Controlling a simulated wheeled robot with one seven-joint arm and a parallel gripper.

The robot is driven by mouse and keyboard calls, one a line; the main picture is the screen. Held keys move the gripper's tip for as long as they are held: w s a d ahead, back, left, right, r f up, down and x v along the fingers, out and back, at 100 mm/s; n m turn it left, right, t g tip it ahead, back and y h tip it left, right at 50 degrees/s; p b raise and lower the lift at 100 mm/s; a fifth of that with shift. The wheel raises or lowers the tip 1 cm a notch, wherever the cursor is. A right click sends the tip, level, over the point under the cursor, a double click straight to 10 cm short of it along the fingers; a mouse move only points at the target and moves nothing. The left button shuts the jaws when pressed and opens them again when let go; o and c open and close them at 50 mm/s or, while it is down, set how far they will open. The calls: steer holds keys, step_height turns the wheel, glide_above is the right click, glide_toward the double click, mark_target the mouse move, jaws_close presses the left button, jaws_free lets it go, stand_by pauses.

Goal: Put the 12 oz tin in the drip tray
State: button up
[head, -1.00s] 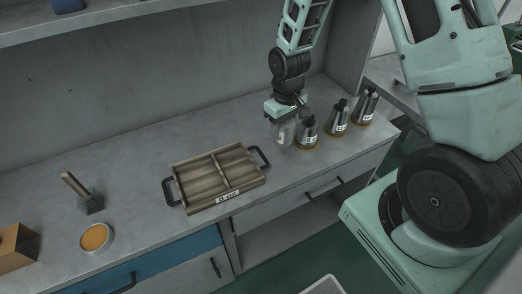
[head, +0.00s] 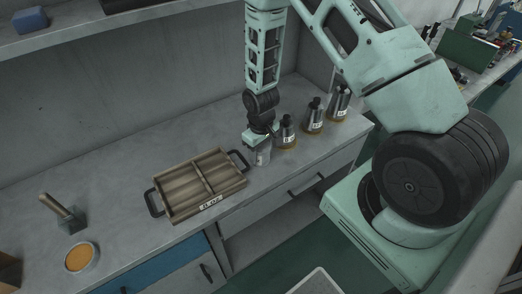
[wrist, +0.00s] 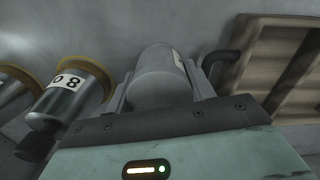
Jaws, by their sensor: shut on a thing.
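My gripper (head: 258,148) is shut on a plain grey cylindrical tin (head: 263,158), just right of the tray's right handle. In the wrist view the tin (wrist: 158,75) sits between both fingers, with a pale label partly turned away at its right. I cannot read its size, nor tell whether it touches the counter. The wooden drip tray (head: 192,214) lies on the counter to the left, with a divider, two compartments that look empty, black end handles and a small front label. Its edge also shows at the right of the wrist view (wrist: 247,50).
Three metal forms with dark tops and amber bases stand right of my gripper; the nearest (head: 287,133) is close to the tin. A dish of amber stuff (head: 80,258) and a wooden-handled tool (head: 65,214) are at the left. Counter behind the tray is clear.

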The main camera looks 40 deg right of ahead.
steer(key=shift+f, duration=0.15)
steer(key=o, duration=0.8)
steer(key=shift+o, duration=0.2)
